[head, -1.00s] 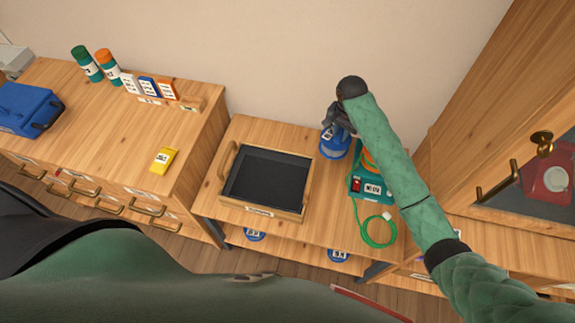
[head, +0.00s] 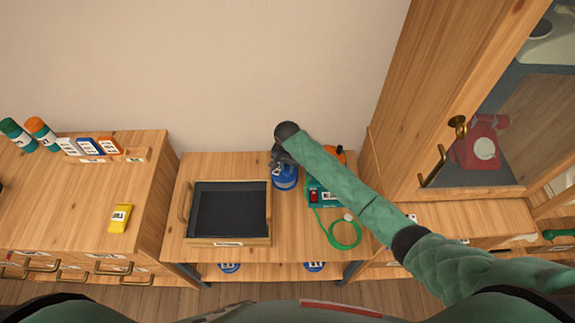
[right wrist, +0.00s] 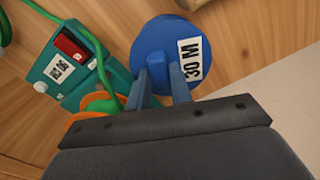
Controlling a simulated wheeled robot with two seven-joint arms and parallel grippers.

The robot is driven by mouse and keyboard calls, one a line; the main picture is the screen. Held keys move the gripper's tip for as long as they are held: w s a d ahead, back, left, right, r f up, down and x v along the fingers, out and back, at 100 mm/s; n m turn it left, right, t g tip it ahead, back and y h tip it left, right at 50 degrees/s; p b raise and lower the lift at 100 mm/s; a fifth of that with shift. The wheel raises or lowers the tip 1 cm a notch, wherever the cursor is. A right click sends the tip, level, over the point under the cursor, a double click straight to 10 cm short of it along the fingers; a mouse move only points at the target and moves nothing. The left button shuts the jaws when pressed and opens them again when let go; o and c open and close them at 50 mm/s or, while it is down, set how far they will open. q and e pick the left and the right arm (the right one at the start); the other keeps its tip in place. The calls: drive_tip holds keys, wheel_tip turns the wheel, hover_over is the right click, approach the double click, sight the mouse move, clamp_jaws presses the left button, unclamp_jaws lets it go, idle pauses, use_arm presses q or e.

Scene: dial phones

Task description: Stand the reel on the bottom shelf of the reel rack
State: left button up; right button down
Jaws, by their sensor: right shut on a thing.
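A blue reel (head: 286,179) with a white label stands on the bench top, just right of the black-lined tray. In the right wrist view the reel (right wrist: 160,48) carries the label "30 M", and my fingers reach onto it. My right gripper (head: 281,164) is shut on this reel; the fingertips are partly hidden in the head view. Two more blue labelled reels, one at left (head: 229,267) and one at right (head: 314,266), show low under the front edge of the wooden bench (head: 235,254). The bottom shelf itself is mostly hidden. My left gripper is out of view.
A wooden tray (head: 228,241) sits left of the held reel. A green device (head: 322,196) with a red switch and a coiled green cable (head: 344,234) is close on its right, partly under my arm. A tall glazed cabinet (head: 400,110) stands at the right.

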drive_tip(key=shift+f, duration=0.1)
drive_tip(key=c, duration=1.6)
unclamp_jaws()
drive_tip(key=o, duration=0.3)
drive_tip(key=shift+o, duration=0.2)
